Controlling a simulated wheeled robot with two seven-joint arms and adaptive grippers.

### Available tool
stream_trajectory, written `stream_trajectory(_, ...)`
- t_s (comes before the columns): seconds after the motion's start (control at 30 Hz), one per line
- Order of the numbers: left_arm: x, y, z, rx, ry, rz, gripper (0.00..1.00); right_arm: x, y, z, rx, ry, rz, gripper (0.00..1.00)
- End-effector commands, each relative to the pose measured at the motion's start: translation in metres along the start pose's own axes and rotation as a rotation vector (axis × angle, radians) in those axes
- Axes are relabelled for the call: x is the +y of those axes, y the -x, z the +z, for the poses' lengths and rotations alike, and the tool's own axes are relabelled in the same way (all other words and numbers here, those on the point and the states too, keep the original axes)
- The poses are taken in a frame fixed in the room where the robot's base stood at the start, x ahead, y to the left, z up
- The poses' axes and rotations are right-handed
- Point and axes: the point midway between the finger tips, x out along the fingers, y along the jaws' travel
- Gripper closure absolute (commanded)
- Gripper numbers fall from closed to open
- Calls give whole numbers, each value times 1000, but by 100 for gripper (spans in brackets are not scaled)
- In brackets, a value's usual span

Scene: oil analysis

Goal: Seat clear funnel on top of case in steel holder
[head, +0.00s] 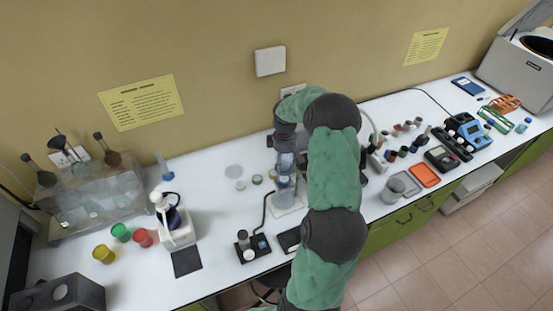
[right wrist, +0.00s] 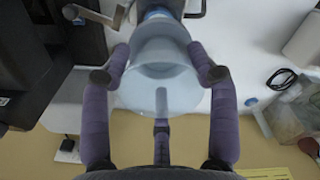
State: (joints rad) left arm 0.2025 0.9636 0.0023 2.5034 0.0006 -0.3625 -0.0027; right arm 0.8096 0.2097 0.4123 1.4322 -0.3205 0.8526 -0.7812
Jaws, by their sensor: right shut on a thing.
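My right gripper (head: 285,140) is at the back of the bench. It is shut on the clear funnel (head: 286,161), which also shows in the right wrist view (right wrist: 160,52) between my two fingers (right wrist: 160,75). The funnel's wide part faces the wrist camera. In the head view, a clear glass-like vessel (head: 284,190) stands below the funnel on a pale base. I cannot tell whether the two touch. In the right wrist view, a blue ring (right wrist: 157,14) shows at the funnel's far end. I cannot make out the case and the steel holder separately. My left gripper is not in view.
A small black stand (head: 252,248) with a cable is in front of the vessel. A white pump unit (head: 178,228) and a clear rack (head: 95,195) with flasks are to the left. Small jars, an orange tray (head: 425,175) and a blue device (head: 467,134) are to the right.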

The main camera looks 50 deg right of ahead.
Motion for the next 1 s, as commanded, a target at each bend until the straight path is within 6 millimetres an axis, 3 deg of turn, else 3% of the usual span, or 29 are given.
stream_trajectory(0.27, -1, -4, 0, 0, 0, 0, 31, 1, -9, 2, 0, -6, 0, 73)
stream_trajectory(0.73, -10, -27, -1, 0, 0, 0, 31, 1, -49, 2, 0, -5, 0, 73)
stream_trajectory(1.0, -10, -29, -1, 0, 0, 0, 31, 1, -54, 2, 0, -5, 1, 73)
